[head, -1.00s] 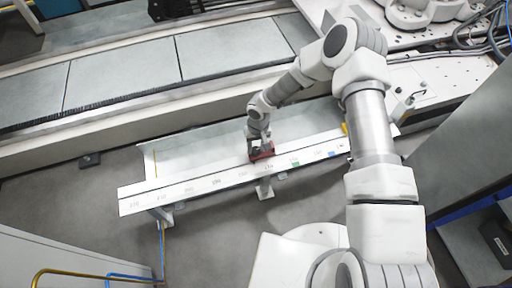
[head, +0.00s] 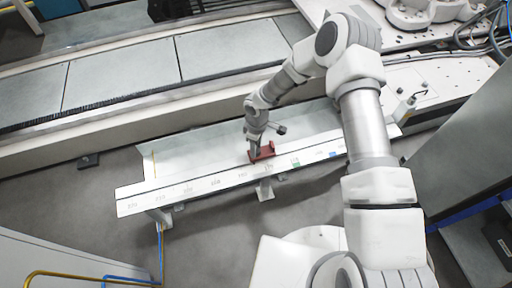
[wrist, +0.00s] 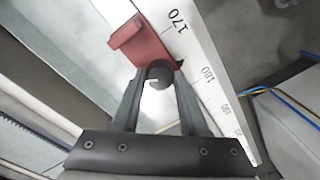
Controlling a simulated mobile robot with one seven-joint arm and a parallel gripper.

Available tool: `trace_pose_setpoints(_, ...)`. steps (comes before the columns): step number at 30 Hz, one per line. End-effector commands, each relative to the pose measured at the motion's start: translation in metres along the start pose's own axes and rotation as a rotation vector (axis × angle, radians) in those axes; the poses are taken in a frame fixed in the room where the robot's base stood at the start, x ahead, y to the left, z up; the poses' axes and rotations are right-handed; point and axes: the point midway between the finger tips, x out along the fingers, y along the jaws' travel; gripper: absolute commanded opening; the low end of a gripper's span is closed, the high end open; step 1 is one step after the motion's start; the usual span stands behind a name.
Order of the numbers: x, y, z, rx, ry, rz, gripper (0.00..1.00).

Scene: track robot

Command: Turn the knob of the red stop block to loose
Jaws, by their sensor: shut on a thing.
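The red stop block (head: 268,149) sits on the white scale rail (head: 185,188). In the wrist view the block (wrist: 140,42) lies beside the printed 170, and its dark round knob (wrist: 159,72) faces me. A small pale mark shows on the knob. My gripper (wrist: 157,82) has one finger on each side of the knob and is shut on it. In the head view my gripper (head: 255,151) reaches down to the block's left side and hides the knob.
Green (head: 296,162) and blue (head: 333,154) marks lie along the rail to the right of the block. A long conveyor-like track (head: 120,75) runs behind the rail. A dark cabinet (head: 465,130) stands at the right.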

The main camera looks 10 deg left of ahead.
Motion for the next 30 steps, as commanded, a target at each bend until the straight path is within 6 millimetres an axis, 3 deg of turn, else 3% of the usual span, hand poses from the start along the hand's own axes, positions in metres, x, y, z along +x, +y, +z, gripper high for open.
trace_pose_setpoints(30, -0.0001, 0.0000, -0.0009, -0.895, -0.045, 0.000, 0.00)
